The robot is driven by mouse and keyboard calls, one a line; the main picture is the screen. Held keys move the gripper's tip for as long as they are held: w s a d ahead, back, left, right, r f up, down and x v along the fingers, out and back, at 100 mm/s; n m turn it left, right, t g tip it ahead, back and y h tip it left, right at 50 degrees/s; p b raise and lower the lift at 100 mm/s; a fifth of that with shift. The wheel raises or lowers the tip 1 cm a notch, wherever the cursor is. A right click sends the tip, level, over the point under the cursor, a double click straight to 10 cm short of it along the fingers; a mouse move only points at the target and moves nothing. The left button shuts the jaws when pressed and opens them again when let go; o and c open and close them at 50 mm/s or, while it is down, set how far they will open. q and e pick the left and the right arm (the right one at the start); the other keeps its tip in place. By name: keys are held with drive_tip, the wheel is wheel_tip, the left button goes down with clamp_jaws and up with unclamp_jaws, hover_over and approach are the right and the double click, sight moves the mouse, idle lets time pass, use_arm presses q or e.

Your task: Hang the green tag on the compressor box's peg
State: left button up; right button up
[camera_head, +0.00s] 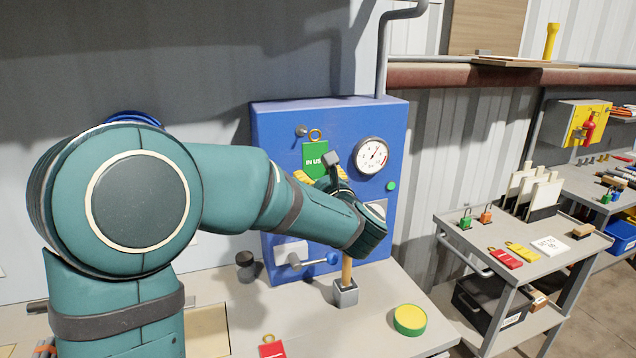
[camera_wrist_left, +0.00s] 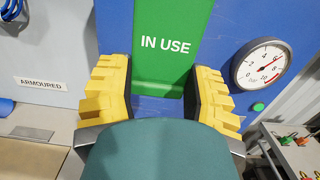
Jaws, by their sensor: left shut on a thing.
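The green tag (camera_head: 315,157) reads "IN USE" and has a brass ring (camera_head: 315,135) at its top. My left gripper (camera_head: 318,178) is shut on the tag's lower part and holds it upright in front of the blue compressor box (camera_head: 275,125). The left wrist view shows the green tag (camera_wrist_left: 165,45) between the yellow finger pads of my left gripper (camera_wrist_left: 163,88). The box's peg (camera_head: 301,130) is a grey knob just left of the ring. The ring looks apart from the peg; its depth is hard to tell. My right gripper is out of view.
A gauge (camera_head: 371,155) and a green button (camera_head: 391,186) are on the box, right of the tag. A yellow-green disc (camera_head: 409,319) and a red tag (camera_head: 271,347) lie on the bench. A grey cart (camera_head: 478,240) with padlocks and tags stands at right.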

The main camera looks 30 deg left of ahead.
use_arm(q)
drive_tip(key=x, duration=0.6)
drive_tip(key=shift+w+f, duration=0.15)
drive_tip(key=shift+f, duration=0.25)
drive_tip(key=shift+w+a+p, duration=0.25)
drive_tip(key=shift+a+p, duration=0.15)
drive_tip(key=shift+a, duration=0.05)
clamp_jaws()
drive_tip(key=shift+w+a+f+b, duration=0.25)
drive_tip(key=shift+a+f+b, duration=0.1)
drive_tip(key=shift+f+b, duration=0.1)
drive_tip(key=shift+a+f, duration=0.1)
drive_tip(key=shift+f, duration=0.1)
drive_tip(key=c, duration=0.6)
unclamp_jaws()
drive_tip(key=shift+o, duration=0.4)
unclamp_jaws()
drive_tip(key=shift+a, duration=0.1)
drive_tip(key=shift+r, duration=0.1)
